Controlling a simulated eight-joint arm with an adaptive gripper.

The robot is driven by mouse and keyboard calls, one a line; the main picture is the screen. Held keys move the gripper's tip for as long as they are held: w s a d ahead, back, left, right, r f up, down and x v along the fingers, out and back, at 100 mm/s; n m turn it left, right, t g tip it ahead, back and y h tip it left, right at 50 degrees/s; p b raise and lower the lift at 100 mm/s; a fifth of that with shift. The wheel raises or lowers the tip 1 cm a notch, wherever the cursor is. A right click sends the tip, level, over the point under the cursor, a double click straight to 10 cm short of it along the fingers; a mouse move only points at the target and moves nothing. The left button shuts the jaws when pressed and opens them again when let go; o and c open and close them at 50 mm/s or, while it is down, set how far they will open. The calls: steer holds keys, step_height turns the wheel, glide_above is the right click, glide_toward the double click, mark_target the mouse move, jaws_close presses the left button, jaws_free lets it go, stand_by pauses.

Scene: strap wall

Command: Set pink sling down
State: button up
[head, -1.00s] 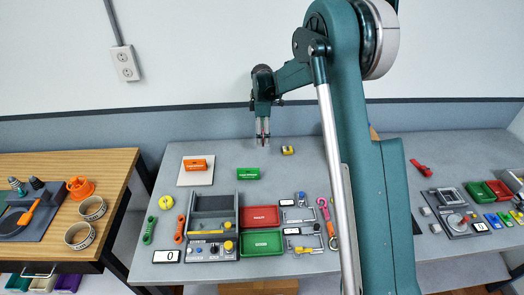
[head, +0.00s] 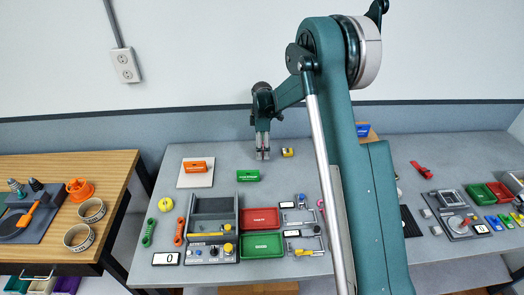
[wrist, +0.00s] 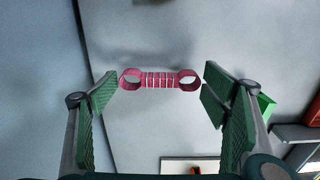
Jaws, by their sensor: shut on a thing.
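The pink sling (wrist: 160,80) shows in the wrist view as a short ribbed band with a round loop at each end. It spans the gap between the fingertips of my gripper (head: 262,157), which is shut on it by its ends. In the head view the gripper points down over the back middle of the grey table (head: 215,160), and the sling cannot be made out between the fingers. I cannot tell whether the sling touches the table.
A yellow block (head: 288,152) lies just right of the gripper. A green block (head: 248,175) and an orange block (head: 194,166) on a white plate (head: 196,181) are front left. Red (head: 260,219) and green (head: 263,245) trays stand nearer.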

steer(key=shift+f, duration=1)
steer(key=shift+f, duration=0.2)
steer(key=o, duration=0.9)
steer(key=shift+c, duration=0.2)
steer(key=shift+r, duration=0.15)
step_height(320, 180, up, 12)
